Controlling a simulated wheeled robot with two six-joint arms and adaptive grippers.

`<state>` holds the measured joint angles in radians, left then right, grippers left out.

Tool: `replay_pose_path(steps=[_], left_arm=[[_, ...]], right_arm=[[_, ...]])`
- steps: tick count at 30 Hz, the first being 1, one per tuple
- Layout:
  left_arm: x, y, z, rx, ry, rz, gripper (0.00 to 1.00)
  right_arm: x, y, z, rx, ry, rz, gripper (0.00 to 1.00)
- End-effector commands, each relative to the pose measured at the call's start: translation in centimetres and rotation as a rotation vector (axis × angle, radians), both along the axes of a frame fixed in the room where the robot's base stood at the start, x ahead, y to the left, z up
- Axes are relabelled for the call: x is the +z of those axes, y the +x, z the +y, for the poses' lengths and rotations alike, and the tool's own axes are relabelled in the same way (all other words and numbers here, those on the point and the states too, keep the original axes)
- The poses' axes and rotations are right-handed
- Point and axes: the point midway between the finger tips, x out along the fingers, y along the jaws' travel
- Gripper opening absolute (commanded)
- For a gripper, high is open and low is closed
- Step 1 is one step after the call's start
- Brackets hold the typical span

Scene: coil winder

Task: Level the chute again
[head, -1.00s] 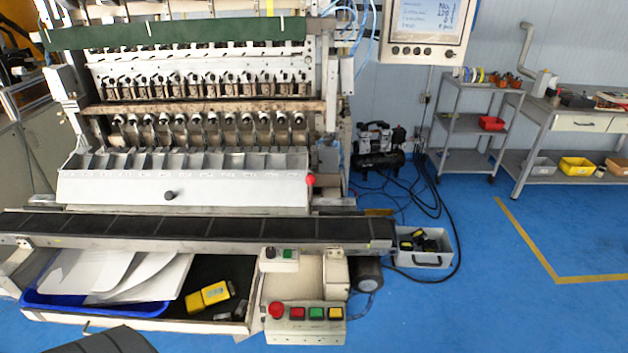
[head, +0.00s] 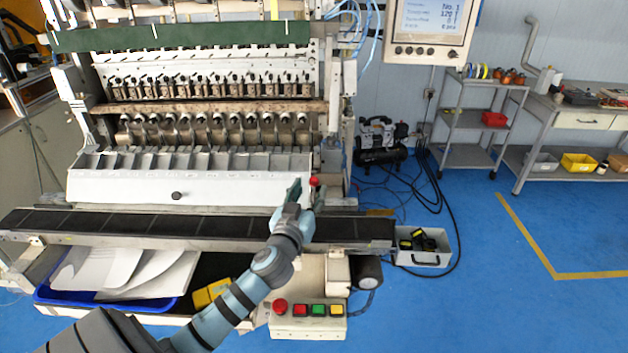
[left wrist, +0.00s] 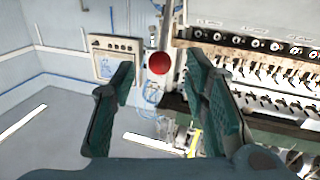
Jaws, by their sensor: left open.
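The chute (head: 230,188) is the long white trough across the winder's front, with a row of compartments along its top and a dark knob (head: 177,195) on its sloping front face. I cannot tell its exact tilt. A red ball knob (head: 314,182) stands at its right end. My left gripper (head: 306,194) is open and empty, close to the red knob. In the left wrist view the red knob (left wrist: 160,65) appears between the spread green fingers (left wrist: 160,88), apart from both. My right gripper is not in view.
A dark conveyor belt (head: 110,224) runs in front of the chute. Below it are a blue tray (head: 50,294) of white sheets, a yellow tool (head: 211,293) and a button box (head: 300,324). A grey bin (head: 424,258) stands right; the blue floor beyond is clear.

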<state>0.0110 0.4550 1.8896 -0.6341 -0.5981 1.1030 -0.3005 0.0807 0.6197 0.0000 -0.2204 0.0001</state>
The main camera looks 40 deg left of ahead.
Motion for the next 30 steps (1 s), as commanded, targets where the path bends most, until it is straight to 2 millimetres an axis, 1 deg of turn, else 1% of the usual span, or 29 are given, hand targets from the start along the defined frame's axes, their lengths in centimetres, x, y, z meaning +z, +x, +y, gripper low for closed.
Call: replay_pose_path(steps=[1, 3, 6, 10, 16, 17, 24, 30], left_arm=[[0.2, 1.0, 0.4, 0.002, 0.000, 0.000, 0.42], [0.1, 2.3, 1.0, 0.002, 0.000, 0.000, 0.42], [0.0, 3.5, 1.4, 0.001, 0.000, 0.001, 0.42], [-0.1, 4.1, 1.7, 0.001, -0.001, 0.002, 0.42], [-0.1, 4.2, 1.7, 0.001, -0.001, 0.002, 0.42], [-0.1, 4.2, 1.7, 0.001, -0.001, 0.002, 0.38], [-0.1, 4.2, 1.7, 0.001, -0.001, 0.003, 0.00], [-0.1, 4.1, 1.7, 0.001, 0.000, 0.003, 0.00]], right_arm=[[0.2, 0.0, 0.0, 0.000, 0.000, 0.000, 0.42], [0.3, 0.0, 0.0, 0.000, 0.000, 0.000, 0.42], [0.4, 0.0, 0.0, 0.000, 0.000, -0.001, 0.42], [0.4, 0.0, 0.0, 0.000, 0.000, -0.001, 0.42], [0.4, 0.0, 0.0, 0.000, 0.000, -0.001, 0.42], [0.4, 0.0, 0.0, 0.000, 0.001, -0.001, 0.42], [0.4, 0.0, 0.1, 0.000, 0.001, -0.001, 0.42], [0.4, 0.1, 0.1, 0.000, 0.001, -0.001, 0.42]])
